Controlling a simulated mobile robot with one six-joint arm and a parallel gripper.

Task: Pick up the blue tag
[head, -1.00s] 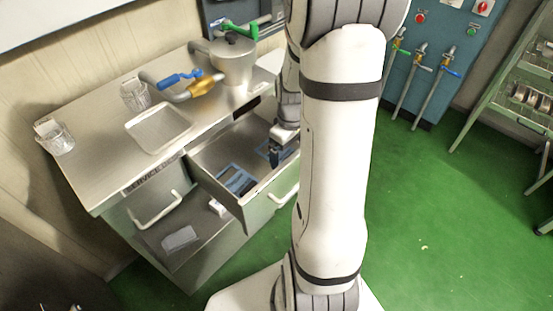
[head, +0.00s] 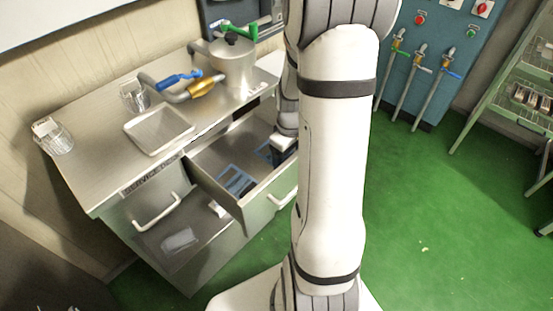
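Blue flat pieces lie in the open drawer (head: 215,193) of the steel bench. One blue piece with dark parts (head: 236,180) lies at the drawer's left-middle. Another blue piece (head: 264,151) lies farther right, just left of my gripper. I cannot tell which of them is the blue tag. My gripper (head: 278,157) points down into the right part of the drawer, close beside the right blue piece. Its fingers are small, dark and partly hidden by my arm, so their opening and any contact cannot be made out.
The drawer walls stand around my gripper. On the bench are a metal kettle (head: 233,66), a pipe with a blue valve handle (head: 178,78), a tray (head: 159,130) and two clear containers (head: 53,137) (head: 134,96).

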